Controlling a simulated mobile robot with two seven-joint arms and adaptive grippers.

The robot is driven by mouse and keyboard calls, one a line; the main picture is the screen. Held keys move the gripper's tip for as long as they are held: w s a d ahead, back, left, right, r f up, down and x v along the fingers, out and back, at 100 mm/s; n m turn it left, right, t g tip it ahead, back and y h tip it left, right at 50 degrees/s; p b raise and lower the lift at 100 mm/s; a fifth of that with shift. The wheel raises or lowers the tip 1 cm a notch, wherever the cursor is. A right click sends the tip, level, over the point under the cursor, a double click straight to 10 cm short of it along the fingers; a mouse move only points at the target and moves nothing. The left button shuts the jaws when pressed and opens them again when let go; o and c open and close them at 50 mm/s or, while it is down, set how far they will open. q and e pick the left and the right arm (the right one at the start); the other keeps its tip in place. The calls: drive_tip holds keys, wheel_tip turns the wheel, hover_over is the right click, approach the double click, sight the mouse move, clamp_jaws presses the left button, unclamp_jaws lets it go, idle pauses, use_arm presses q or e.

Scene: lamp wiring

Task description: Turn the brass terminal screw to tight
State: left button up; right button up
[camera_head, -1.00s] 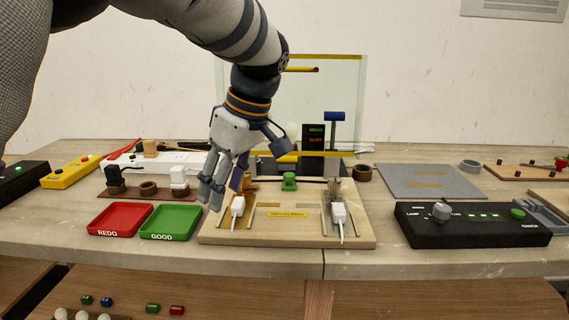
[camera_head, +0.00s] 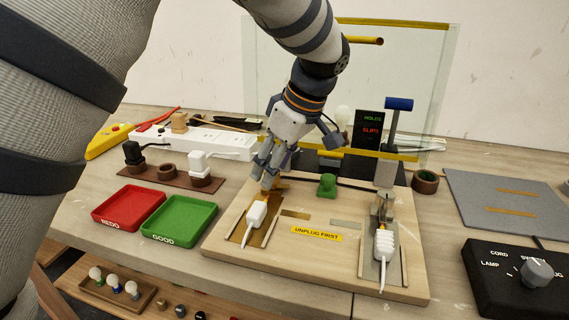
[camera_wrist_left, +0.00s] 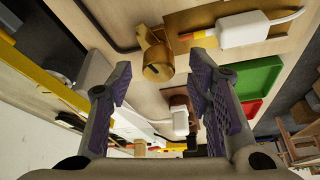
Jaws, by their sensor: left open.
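The brass terminal screw (camera_wrist_left: 157,62) shows in the left wrist view as a brass cylinder with a knob on a wooden board. In the head view the brass part (camera_head: 280,185) is largely hidden by my left gripper. My left gripper (camera_head: 265,178) points down over the left side of the board (camera_head: 325,268). In the left wrist view its purple-padded fingers (camera_wrist_left: 162,90) are apart, with the screw just beyond their tips and nothing held. A white plug with cord (camera_head: 256,214) lies in front of the brass part. My right gripper is out of view.
A red tray (camera_head: 128,207) and a green tray (camera_head: 180,221) lie left of the board. A clear panel with a yellow bar (camera_head: 380,154) stands behind. A black control box (camera_head: 512,280) is at right.

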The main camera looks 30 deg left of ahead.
use_arm(q)
drive_tip(key=shift+a+f, duration=0.1)
drive_tip(key=shift+f, duration=0.25)
clamp_jaws()
